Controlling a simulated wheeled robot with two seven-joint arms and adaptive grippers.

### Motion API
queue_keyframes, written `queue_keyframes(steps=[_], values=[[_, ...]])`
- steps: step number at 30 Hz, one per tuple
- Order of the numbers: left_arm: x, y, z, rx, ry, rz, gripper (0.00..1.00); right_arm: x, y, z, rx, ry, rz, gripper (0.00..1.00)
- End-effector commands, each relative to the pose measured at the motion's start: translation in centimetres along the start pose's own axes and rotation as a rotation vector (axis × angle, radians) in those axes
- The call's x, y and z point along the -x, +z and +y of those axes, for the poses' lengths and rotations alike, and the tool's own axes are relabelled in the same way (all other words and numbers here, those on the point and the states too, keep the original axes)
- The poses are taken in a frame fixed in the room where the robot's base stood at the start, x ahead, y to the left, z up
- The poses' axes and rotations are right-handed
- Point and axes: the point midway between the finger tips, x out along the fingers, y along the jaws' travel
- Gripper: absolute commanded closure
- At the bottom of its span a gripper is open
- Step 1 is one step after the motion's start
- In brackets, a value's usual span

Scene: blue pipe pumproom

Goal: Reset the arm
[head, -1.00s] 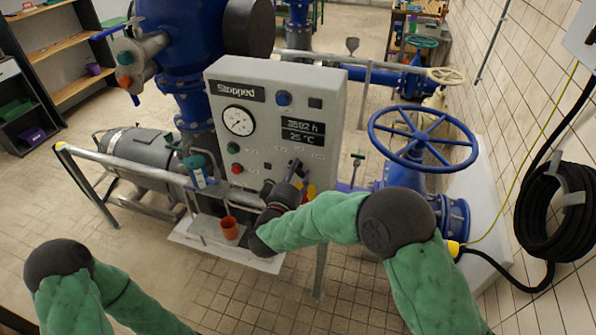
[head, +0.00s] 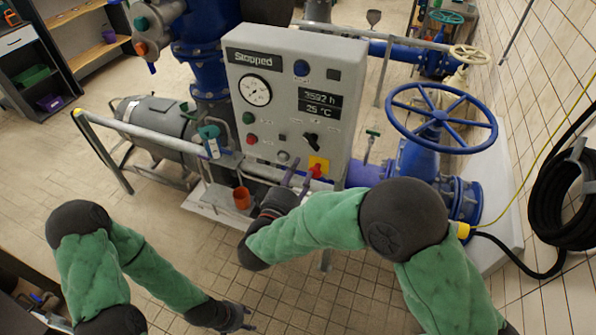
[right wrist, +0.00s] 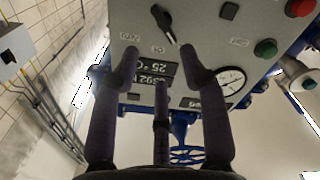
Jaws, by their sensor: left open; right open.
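My right gripper (head: 301,178) is open and empty in front of the lower right part of the grey control panel (head: 262,111). In the right wrist view its purple fingers (right wrist: 160,68) spread apart with nothing between them. A black rotary switch (head: 312,140) on the panel is beyond the fingertips; it also shows in the right wrist view (right wrist: 163,22). My left gripper (head: 237,317) is open and low at the bottom of the head view, over the tiled floor and clear of the panel. The panel display (head: 254,60) reads "Stopped".
A grey rail (head: 155,138) runs in front of the panel, with an orange cup (head: 242,198) near it. A red switch on a yellow plate (head: 320,162) sits close to my right fingers. A blue handwheel (head: 441,115) stands to the right. Open floor lies front left.

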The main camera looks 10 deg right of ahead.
Motion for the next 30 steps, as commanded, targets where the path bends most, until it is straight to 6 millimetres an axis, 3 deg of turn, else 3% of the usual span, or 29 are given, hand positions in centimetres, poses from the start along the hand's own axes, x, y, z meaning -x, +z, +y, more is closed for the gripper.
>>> queue_keyframes(steps=[9,11,14,18,22,26,30], values=[[-0.1,0.0,0.0,0.0,0.0,0.0,0.56,-0.2,0.2,-0.3,-0.003,-0.008,0.0,0.56],[-0.3,0.0,-0.1,0.0,0.0,0.0,0.56,-0.6,0.9,-1.2,-0.012,-0.033,-0.002,0.56],[-1.1,0.0,-0.4,0.0,0.0,0.0,0.56,-1.7,3.1,-4.2,-0.048,-0.124,-0.011,0.56],[-2.7,-0.1,-1.0,0.0,0.0,0.0,0.56,-2.9,8.9,-10.7,-0.138,-0.341,-0.077,0.56],[-4.0,-0.1,-1.4,0.0,0.0,0.0,0.56,-2.3,15.3,-16.4,-0.228,-0.551,-0.203,0.56],[-5.3,-0.2,-1.9,0.0,0.0,0.0,0.56,0.0,22.2,-20.9,-0.312,-0.737,-0.385,0.56],[-6.6,-0.2,-2.4,0.0,0.0,0.0,0.56,4.3,29.5,-24.3,-0.392,-0.904,-0.627,0.56]])
